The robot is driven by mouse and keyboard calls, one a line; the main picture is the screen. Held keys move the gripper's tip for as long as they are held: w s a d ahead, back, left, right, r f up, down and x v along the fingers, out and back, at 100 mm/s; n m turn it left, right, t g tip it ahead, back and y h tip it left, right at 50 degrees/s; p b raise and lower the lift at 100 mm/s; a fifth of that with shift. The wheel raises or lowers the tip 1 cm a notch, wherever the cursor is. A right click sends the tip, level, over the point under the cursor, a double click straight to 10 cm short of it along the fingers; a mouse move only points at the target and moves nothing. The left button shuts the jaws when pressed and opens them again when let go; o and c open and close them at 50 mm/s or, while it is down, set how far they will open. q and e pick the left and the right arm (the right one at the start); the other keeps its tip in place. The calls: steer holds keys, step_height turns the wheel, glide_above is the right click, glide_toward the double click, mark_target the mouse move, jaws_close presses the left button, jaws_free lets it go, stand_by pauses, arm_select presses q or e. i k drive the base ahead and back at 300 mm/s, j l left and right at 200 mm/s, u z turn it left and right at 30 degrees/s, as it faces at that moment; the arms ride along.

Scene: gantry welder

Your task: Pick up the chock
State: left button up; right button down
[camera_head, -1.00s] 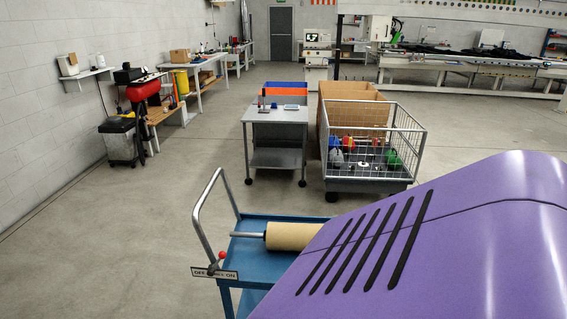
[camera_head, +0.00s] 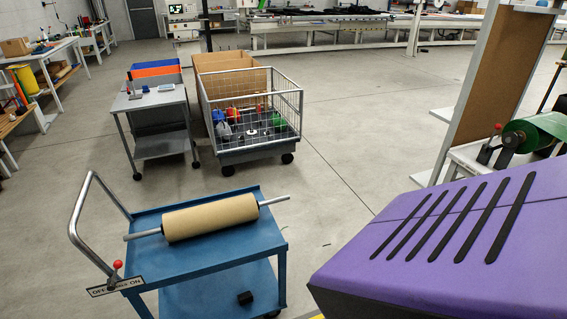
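A small black block (camera_head: 245,298), which may be the chock, sits on the lower shelf of the blue cart (camera_head: 180,273). It is small and dark in this view, so its exact shape is hard to tell. A tan roller (camera_head: 210,218) on a metal shaft lies across the cart's top. Neither of my grippers is in view, and nothing is seen touching the block.
A grey table (camera_head: 160,98) and a wire cage cart (camera_head: 270,140) stand behind the blue cart. A bench with a green roll (camera_head: 540,130) and a tall brown panel (camera_head: 508,75) are at the right. Open floor (camera_head: 350,160) lies between.

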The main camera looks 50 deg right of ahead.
mark_target(243, 298)
steer(key=z, duration=1.15)
steer(key=i+l+u, duration=0.1)
steer(key=l+u, duration=0.1)
steer(key=l, duration=0.25)
steer(key=k, duration=0.6)
